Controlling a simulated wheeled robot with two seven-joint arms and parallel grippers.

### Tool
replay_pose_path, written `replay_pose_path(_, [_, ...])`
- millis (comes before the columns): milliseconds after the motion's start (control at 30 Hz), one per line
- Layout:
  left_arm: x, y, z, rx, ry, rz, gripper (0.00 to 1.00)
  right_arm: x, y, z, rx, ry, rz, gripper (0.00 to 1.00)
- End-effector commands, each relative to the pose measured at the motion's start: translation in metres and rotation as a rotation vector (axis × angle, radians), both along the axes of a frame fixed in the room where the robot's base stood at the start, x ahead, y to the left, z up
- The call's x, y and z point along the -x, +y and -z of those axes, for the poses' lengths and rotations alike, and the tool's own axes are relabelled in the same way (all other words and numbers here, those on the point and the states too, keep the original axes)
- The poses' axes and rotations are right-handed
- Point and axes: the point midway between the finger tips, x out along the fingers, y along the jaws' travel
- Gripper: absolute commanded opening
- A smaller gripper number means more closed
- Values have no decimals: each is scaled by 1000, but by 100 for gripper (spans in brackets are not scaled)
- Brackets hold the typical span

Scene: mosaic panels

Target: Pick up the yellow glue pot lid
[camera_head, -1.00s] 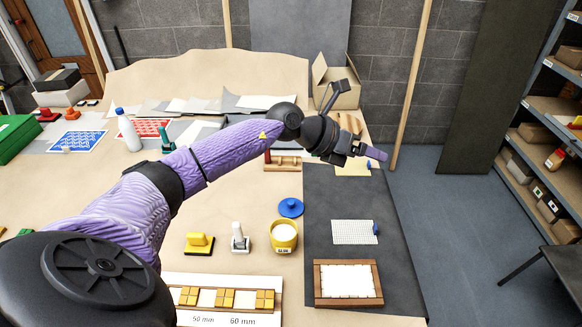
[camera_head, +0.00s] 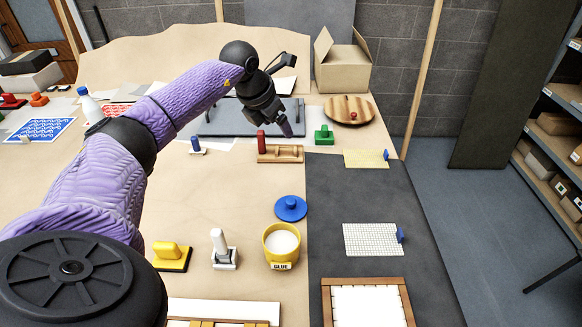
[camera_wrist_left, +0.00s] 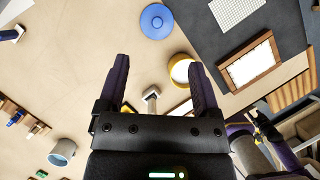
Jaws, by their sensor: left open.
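A round blue lid with a knob (camera_head: 291,208) lies on the tan tabletop just behind the yellow glue pot (camera_head: 281,257), apart from it. The pot is open, shows white inside and has a GLUE label. My left gripper (camera_head: 287,131) is open and empty, above the table beyond the lid. In the left wrist view, the lid (camera_wrist_left: 157,21) lies past the fingertips of my left gripper (camera_wrist_left: 158,62). The pot (camera_wrist_left: 180,68) is partly hidden there by the right-hand finger. My right gripper does not show.
A yellow-handled block (camera_head: 167,252) and a white-handled tool (camera_head: 222,252) stand left of the pot. A wooden frame (camera_head: 410,303) and a white grid sheet (camera_head: 371,240) lie on the dark mat (camera_head: 330,196). A wooden rack (camera_head: 281,155) is behind the lid. Tan tabletop left of the lid is clear.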

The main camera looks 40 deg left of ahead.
Motion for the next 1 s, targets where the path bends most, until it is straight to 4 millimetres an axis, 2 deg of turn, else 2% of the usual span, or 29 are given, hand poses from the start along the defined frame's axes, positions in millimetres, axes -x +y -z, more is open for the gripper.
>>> replay_pose_path(33, [0, 0, 34, 0, 5, 0, 82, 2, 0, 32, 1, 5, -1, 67])
replay_pose_path(167, [-1, -1, 96, 0, 17, 1, 82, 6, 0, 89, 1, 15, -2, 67])
replay_pose_path(200, [-1, -1, 118, 1, 22, 1, 82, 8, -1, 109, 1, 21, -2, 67])
replay_pose_path(300, [-2, -1, 168, 1, 36, 1, 82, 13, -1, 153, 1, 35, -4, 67])
replay_pose_path(333, [-3, -1, 178, 1, 39, 1, 82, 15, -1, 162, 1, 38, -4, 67])
replay_pose_path(433, [-3, -1, 196, 1, 45, 1, 82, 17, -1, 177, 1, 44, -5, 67])
replay_pose_path(767, [-21, -3, 239, 3, 45, 1, 82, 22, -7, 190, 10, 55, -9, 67])
replay_pose_path(900, [-33, -6, 268, 3, 46, 1, 82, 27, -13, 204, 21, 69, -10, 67])
replay_pose_path(1000, [-40, -7, 282, 3, 44, 1, 82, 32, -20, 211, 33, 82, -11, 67])
